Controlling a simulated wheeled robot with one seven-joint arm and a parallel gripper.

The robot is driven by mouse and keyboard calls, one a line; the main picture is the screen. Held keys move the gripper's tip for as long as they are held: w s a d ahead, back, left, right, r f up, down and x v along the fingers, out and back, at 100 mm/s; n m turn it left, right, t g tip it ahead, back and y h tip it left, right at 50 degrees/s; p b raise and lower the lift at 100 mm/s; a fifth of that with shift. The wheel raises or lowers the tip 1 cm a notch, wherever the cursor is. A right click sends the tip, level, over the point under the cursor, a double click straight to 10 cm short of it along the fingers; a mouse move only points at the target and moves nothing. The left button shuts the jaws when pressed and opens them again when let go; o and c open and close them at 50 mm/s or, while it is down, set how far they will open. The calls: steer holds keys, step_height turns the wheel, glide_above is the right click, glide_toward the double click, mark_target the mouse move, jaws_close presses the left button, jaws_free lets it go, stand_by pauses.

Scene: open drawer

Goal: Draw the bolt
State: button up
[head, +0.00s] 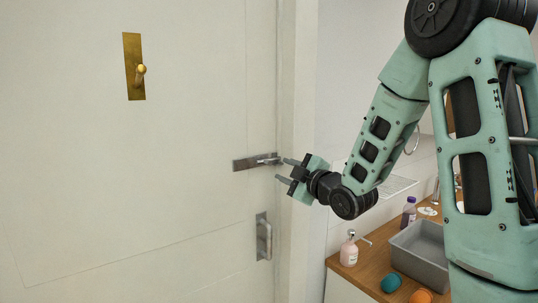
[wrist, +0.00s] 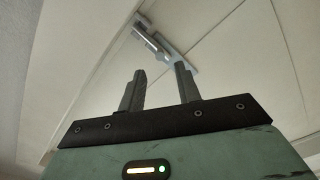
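A grey metal bolt (head: 257,161) is mounted horizontally near the right edge of a pale door (head: 120,190), with a small knob on its bar. In the wrist view the bolt (wrist: 152,42) lies beyond my fingertips, up and slightly left of centre. My gripper (head: 285,170) is just right of the bolt in the head view, its two fingers apart and pointing at the door. In the wrist view my gripper (wrist: 160,72) has nothing between its fingers. The fingers look apart from the bolt; the exact gap is hard to tell.
A grey pull handle (head: 264,237) sits below the bolt, and a brass plate with a knob (head: 135,67) is higher on the door.

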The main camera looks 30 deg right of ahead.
mark_target(269, 161)
steer(key=w+p, duration=0.2)
steer(key=w, duration=0.6)
steer(key=shift+w+a+p, duration=0.15)
steer(key=shift+w+p, duration=0.05)
steer(key=shift+p, duration=0.15)
